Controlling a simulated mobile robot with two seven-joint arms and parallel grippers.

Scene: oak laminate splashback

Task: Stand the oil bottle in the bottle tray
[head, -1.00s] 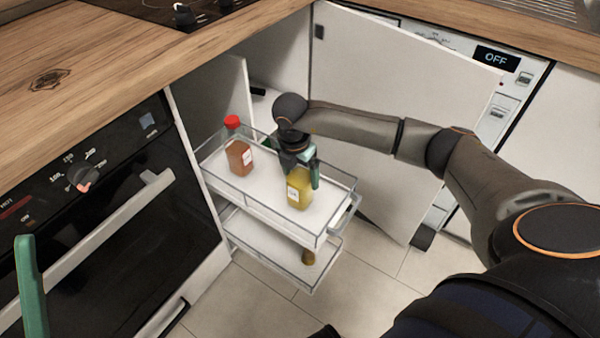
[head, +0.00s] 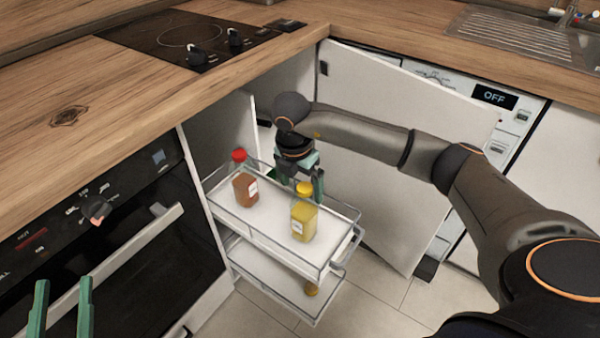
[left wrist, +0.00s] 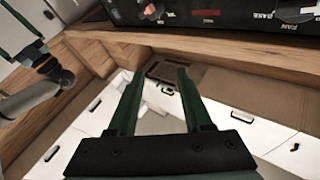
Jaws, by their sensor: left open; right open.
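The oil bottle, a yellow bottle with a yellow cap (head: 303,222), stands upright in the upper bottle tray (head: 262,232), a clear-walled pull-out tray, near its front right end. A brown bottle with a red cap (head: 244,188) stands further back left in the same tray. My right gripper (head: 301,181) is open, just above and behind the oil bottle's cap. It appears clear of the bottle, though the small gap is hard to judge. My left gripper (head: 62,288) is open and empty in front of the oven; its spread fingers also show in the left wrist view (left wrist: 160,76).
An open white door (head: 400,150) stands behind my right arm. The oven (head: 110,230) is to the left, with the wooden counter (head: 110,105) above.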

